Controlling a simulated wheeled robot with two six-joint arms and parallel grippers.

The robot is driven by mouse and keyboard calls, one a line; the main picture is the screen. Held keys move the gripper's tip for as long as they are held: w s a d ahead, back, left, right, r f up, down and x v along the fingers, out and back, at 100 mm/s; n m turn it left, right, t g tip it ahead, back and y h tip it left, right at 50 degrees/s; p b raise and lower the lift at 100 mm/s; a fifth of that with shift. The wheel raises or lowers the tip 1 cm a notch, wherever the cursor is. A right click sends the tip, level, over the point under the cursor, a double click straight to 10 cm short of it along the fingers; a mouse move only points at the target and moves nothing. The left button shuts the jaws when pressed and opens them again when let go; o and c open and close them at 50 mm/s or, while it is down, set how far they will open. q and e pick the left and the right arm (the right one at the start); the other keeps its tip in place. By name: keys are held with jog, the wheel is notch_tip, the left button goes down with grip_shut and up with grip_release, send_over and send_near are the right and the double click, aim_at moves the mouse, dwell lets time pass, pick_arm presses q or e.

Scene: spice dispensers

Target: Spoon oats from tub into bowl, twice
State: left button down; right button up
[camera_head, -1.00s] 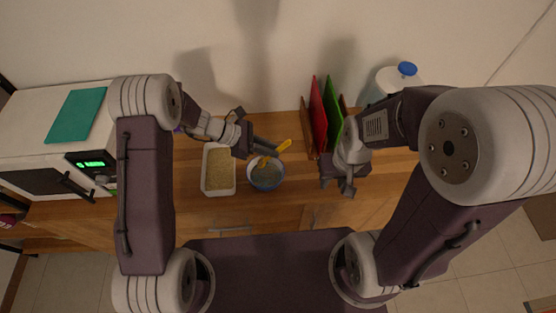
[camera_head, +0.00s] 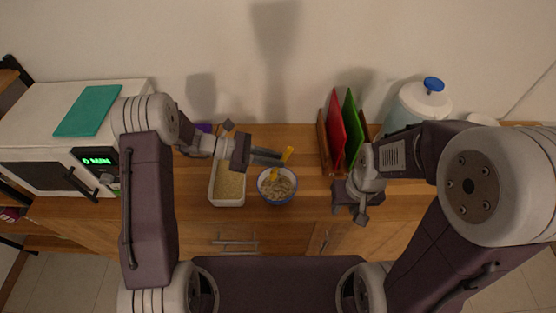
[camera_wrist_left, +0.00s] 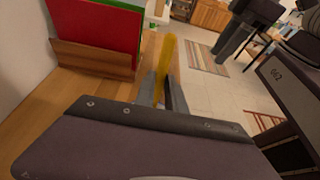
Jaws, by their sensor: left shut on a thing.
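My left gripper (camera_head: 277,158) is shut on the handle of a yellow spoon (camera_head: 286,156) and holds it tilted over the bowl. The spoon's lower end is at the bowl; whether it touches the contents I cannot tell. The handle also shows between the fingers in the left wrist view (camera_wrist_left: 167,60). The blue-rimmed bowl (camera_head: 278,202) holds pale oats. The white rectangular tub (camera_head: 227,203), left of the bowl, holds tan oats (camera_head: 230,183). My right gripper (camera_head: 352,210) hangs at the right, away from bowl and tub; its fingers are unclear.
A wooden rack with red (camera_head: 337,130) and green (camera_head: 351,125) boards stands right of the bowl. A blue-lidded canister (camera_head: 420,103) is further right, behind my right arm.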

aim_at(285, 154)
pick_arm(q)
jog(key=d+y+p, duration=0.1)
jog(key=p, duration=0.1)
jog(key=d+r+y+p, duration=0.1)
jog(key=y+p, duration=0.1)
jog(key=p, duration=0.1)
jog(key=d+r+y+p, duration=0.1)
jog(key=y+p, duration=0.1)
jog(key=p, duration=0.1)
jog(key=shift+s+d, duration=0.25)
jog(key=shift+d, duration=0.15)
jog(key=d+y+p, duration=0.1)
jog(key=y+p, duration=0.2)
jog(key=p, duration=0.1)
jog(key=d+f+y+p, duration=0.1)
jog(key=d+y+p, duration=0.1)
jog(key=p, duration=0.3)
jog(key=d+f+y+p, duration=0.1)
jog(key=d+y+p, duration=0.1)
jog(key=y+p, duration=0.2)
jog(key=shift+w+d+p, duration=0.15)
jog(key=shift+w+p, duration=0.05)
jog(key=shift+p, duration=0.35)
